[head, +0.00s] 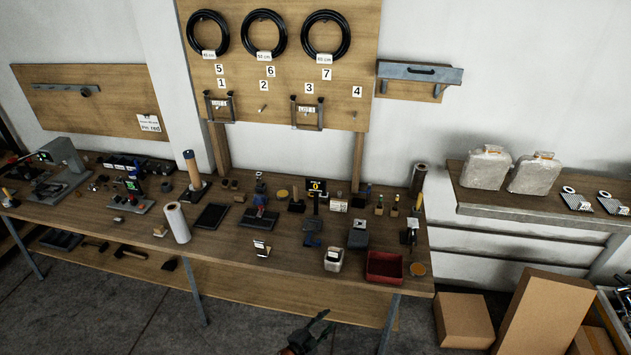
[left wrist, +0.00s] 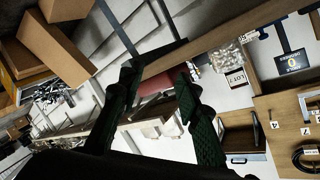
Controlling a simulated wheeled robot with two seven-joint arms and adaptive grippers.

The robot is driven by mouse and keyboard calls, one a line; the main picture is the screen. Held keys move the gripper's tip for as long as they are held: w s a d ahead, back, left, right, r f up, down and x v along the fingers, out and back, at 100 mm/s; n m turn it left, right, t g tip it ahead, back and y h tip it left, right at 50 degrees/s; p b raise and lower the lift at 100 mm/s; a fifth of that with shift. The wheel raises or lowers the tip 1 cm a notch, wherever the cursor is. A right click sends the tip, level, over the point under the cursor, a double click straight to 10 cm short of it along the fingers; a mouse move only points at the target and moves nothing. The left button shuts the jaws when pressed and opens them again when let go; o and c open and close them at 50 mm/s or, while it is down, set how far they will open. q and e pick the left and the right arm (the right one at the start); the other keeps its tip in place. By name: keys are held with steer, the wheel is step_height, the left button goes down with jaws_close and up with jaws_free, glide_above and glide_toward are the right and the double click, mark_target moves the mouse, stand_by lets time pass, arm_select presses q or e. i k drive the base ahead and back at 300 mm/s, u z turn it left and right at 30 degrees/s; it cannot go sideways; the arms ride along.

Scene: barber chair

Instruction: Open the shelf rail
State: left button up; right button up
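A grey shelf rail (head: 420,72) with a dark handle (head: 421,70) runs along the front of a small wall shelf, right of the tall pegboard in the head view. The shelf has brackets below and a wooden back. My left gripper (head: 320,330) is low at the bottom centre of the head view, in front of the workbench and well away from the rail. In the left wrist view my left gripper (left wrist: 157,72) has its two dark fingers spread, with nothing between them. My right gripper is in neither view.
The workbench (head: 110,205) is crowded with tools, a white roll (head: 177,222) and a red tray (head: 385,267). A side shelf (head: 490,208) holds two jugs (head: 486,168). Cardboard boxes (head: 545,312) stand at the lower right. The wall around the rail is clear.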

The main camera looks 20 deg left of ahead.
mark_target(386, 70)
steer(key=u, duration=0.65)
steer(key=i, duration=0.4)
